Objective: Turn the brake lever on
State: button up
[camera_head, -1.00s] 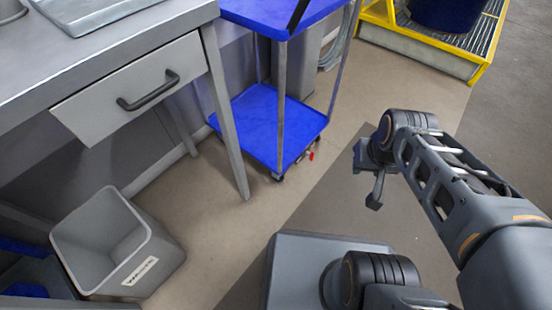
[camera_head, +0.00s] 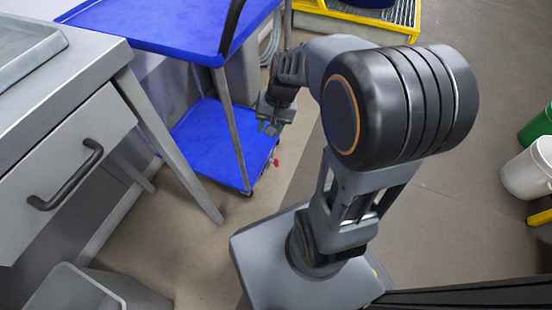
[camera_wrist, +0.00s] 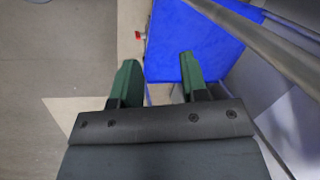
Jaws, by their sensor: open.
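A small red part (camera_head: 276,162), which looks like the brake lever, sits low at the right edge of the blue cart, by its wheel. It also shows in the wrist view (camera_wrist: 138,36) beside the blue lower shelf (camera_wrist: 185,35), beyond the left fingertip. Its exact position, on or off, is too small to tell. My gripper (camera_wrist: 158,65) is open and empty, with two green fingers apart. In the head view my gripper (camera_head: 270,127) hangs above and near the cart's right side, apart from the red part.
The blue cart (camera_head: 160,22) has an upper shelf and a dark handle. A grey desk with a drawer (camera_head: 70,165) stands left, with a grey bin (camera_head: 75,290) below. A yellow-framed platform (camera_head: 355,20) is behind. White and green buckets (camera_head: 530,170) stand right. Floor between is clear.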

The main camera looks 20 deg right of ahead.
jog(key=w+d+f+m+y, duration=0.4)
jog(key=w+d+f+m, duration=0.15)
jog(key=w+f, duration=0.3)
jog(key=m+t+y+p, duration=0.1)
jog(key=m+y, duration=0.1)
jog(key=m, duration=0.2)
send_over(278, 162)
jog(key=s, duration=0.3)
notch_tip(278, 162, down, 8)
jog(key=s+d+f+m+t+p, duration=0.1)
jog(key=s+d+f+m+t, duration=0.2)
jog(key=f, duration=0.5)
jog(key=d+f+m+t, duration=0.3)
jog(key=f+m, duration=0.3)
jog(key=f, duration=0.2)
jog(key=s+d+f+m+t+p, duration=0.15)
jog(key=f+m, duration=0.25)
jog(key=f, duration=0.4)
jog(key=shift+t, duration=0.55)
jog(key=b+x, duration=0.1)
jog(key=x, duration=0.2)
jog(key=b+x, duration=0.2)
jog(key=x, duration=0.2)
jog(key=f+b+x, duration=0.1)
jog(key=x, duration=0.3)
jog(key=shift+d, duration=0.1)
jog(key=shift+b+x, duration=0.4)
jog(key=shift+x, duration=0.45)
jog(key=shift+r, duration=0.1)
grip_shut()
